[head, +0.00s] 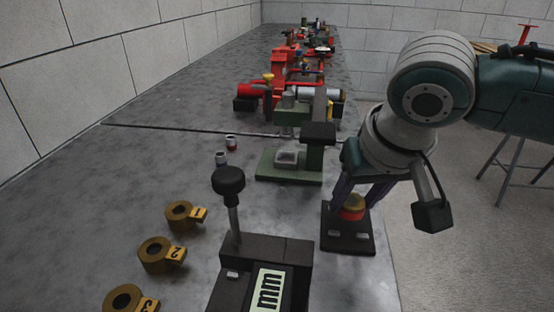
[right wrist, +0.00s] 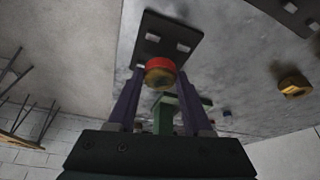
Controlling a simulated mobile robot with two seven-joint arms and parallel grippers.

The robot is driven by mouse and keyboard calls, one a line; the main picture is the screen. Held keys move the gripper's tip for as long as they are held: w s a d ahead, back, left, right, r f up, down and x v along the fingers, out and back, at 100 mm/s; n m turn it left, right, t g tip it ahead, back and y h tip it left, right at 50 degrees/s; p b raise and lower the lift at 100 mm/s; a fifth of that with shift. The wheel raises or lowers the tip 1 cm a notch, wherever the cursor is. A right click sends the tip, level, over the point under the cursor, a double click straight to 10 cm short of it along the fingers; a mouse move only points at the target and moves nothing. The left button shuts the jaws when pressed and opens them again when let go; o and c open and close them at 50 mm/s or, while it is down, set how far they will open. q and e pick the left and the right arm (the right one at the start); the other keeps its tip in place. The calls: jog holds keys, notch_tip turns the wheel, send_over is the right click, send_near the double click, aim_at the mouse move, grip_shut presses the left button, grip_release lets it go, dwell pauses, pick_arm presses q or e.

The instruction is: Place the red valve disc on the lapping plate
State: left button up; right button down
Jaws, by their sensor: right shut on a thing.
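The red valve disc (head: 352,213) has a brass-coloured upper part (head: 353,201). It is between the purple fingers of my right gripper (head: 354,208), which is shut on it. In the right wrist view the red disc (right wrist: 159,63) shows between the fingertips (right wrist: 159,78), in front of a black plate (right wrist: 158,44). This square black plate (head: 346,240) with pale pads lies at the right edge of the bench, under the disc. Whether the disc touches it, and whether it is the lapping plate, I cannot tell. My left gripper is in neither view.
A green stand (head: 272,168) with a pale square tray is just behind. A black block (head: 262,248) with an "mm" display and a knobbed post (head: 229,182) stands in front. Brass numbered rings (head: 180,214) lie left. Red pipework (head: 290,70) is farther back. The left bench is largely clear.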

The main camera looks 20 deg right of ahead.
jog(key=shift+f, duration=1.25)
jog(key=shift+f, duration=0.1)
jog(key=shift+c, duration=1.6)
grip_release()
jog(key=shift+r, duration=0.35)
jog(key=p+v, duration=0.3)
jog(key=v, duration=0.8)
jog(key=shift+r, duration=0.3)
jog(key=shift+s, duration=0.15)
